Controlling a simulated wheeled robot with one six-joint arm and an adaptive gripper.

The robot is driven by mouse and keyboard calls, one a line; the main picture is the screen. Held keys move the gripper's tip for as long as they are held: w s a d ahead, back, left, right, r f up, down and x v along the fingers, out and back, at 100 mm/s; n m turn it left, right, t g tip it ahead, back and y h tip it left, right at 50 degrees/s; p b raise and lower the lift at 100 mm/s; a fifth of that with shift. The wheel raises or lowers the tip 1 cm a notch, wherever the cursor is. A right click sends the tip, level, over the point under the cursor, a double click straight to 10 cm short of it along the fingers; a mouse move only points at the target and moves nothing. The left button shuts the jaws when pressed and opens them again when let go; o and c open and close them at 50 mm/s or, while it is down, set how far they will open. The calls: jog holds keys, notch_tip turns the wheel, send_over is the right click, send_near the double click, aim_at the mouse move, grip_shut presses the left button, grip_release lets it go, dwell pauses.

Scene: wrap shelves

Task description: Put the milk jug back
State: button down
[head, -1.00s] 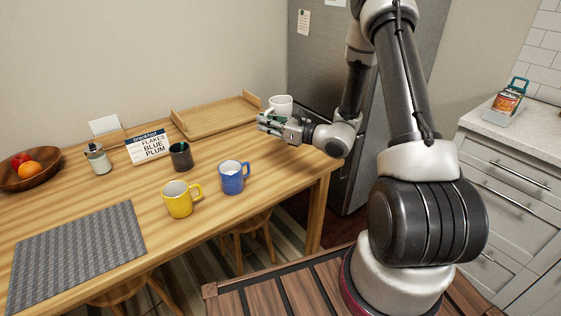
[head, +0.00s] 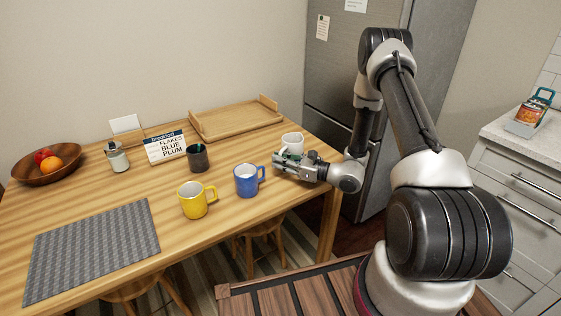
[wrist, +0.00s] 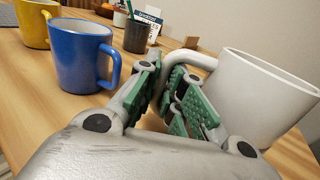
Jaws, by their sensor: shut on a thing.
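A white vessel with a handle, the thing most like a milk jug (head: 292,141), is at the right end of the wooden table. My gripper (head: 284,159) is beside it on the near side. In the wrist view the white jug (wrist: 255,95) fills the right side, and its handle lies between the green pads of my gripper (wrist: 174,75), which is shut on it. The jug looks about upright. I cannot tell whether its base touches the table.
A blue mug (head: 246,180) stands just left of my gripper, with a yellow mug (head: 193,202) beyond it. A dark cup (head: 197,158), breakfast card (head: 167,147), lidded jar (head: 117,157) and fruit bowl (head: 47,170) stand farther left. The wooden tray (head: 237,120) is bare.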

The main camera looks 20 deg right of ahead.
jog(key=c, duration=1.5)
grip_release()
jog(key=shift+f, duration=0.1)
jog(key=shift+c, duration=0.2)
